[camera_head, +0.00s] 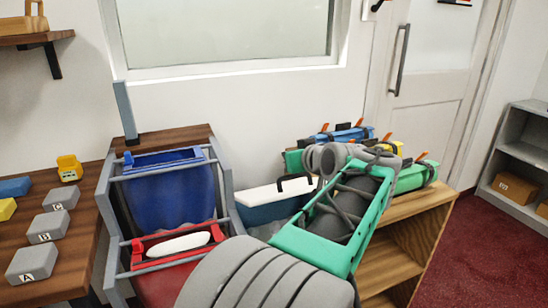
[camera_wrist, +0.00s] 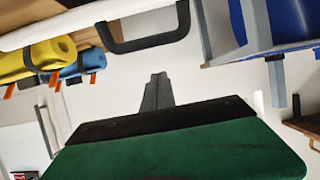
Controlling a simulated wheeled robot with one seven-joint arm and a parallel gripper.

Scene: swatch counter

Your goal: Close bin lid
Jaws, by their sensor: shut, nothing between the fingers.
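A dark blue bin (camera_head: 262,214) with a white lid (camera_head: 268,190) stands in the middle of the head view, left of the wooden shelf unit. A black handle (camera_head: 296,180) rises from the lid. The lid's white surface shows over the bin; I cannot tell whether a gap is left under it. In the wrist view the black handle (camera_wrist: 148,46) and part of the white lid (camera_wrist: 45,20) show at the top edge. My gripper (camera_wrist: 158,76) is shut and empty, with the handle apart from its tips in that picture. My arm hides the bin's right part in the head view.
Coloured rolls (camera_head: 415,176) lie on the wooden shelf unit (camera_head: 412,210) at right. Lettered grey blocks (camera_head: 47,227) sit on the left table.

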